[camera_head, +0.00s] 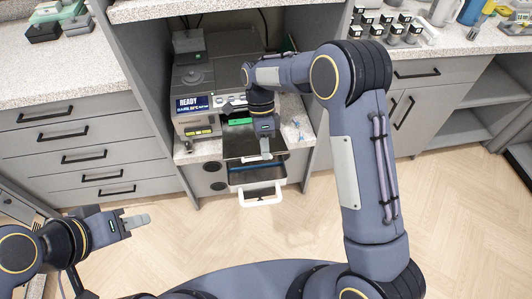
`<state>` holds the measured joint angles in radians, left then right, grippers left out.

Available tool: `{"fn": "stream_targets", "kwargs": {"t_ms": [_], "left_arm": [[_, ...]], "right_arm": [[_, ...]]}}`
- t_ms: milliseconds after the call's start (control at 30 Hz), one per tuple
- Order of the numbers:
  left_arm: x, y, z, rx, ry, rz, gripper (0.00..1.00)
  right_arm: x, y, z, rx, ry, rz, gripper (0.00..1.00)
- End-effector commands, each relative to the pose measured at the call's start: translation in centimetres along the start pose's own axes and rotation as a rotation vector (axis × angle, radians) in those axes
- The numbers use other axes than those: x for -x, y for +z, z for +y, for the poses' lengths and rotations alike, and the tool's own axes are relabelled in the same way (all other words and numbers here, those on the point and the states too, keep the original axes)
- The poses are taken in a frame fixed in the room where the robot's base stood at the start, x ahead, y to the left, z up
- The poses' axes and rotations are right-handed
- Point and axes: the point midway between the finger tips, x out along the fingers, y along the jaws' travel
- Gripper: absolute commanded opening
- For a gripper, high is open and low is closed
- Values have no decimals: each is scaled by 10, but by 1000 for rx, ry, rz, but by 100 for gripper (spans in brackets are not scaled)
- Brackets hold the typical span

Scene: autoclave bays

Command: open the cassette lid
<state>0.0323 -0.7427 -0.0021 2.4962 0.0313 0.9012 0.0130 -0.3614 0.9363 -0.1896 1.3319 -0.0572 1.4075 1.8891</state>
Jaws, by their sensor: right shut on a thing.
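The cassette (257,178) is a dark, flat tray with a white loop handle (262,197) at its front, sticking out below the front of the autoclave (205,100). A dark flat panel, seemingly its lid (238,146), lies above and behind it. My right gripper (266,153) reaches down over this panel and is shut at its right part; the exact grip is small and partly hidden by the gripper. My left gripper (138,221) is empty, low at the left over the floor, away from the cassette. Its finger gap does not show clearly.
The autoclave, with a blue "READY" display (192,104), stands in a bay between grey drawer cabinets (70,135). Several small dark-topped containers (391,33) stand on the right counter (440,48). The wooden floor (270,240) in front is clear.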

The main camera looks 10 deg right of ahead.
Motion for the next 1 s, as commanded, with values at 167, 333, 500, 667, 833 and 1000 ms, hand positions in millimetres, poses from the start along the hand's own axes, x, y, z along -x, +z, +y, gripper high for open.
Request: {"fn": "stream_targets", "kwargs": {"t_ms": [167,333,500,667,833,1000], "left_arm": [[27,-14,12,0,0,0,36],[38,-19,17,0,0,0,36],[42,-21,19,0,0,0,36],[42,-21,19,0,0,0,36],[42,-21,19,0,0,0,36],[42,-21,19,0,0,0,36]], "right_arm": [[39,0,-4,-2,-5,0,0],[57,0,-10,-1,-6,0,0],[65,0,-14,-1,-5,-1,0],[66,0,-16,-1,-6,-1,0],[66,0,-16,-2,-6,-1,0],[66,0,-16,-2,-7,-1,16]]}}
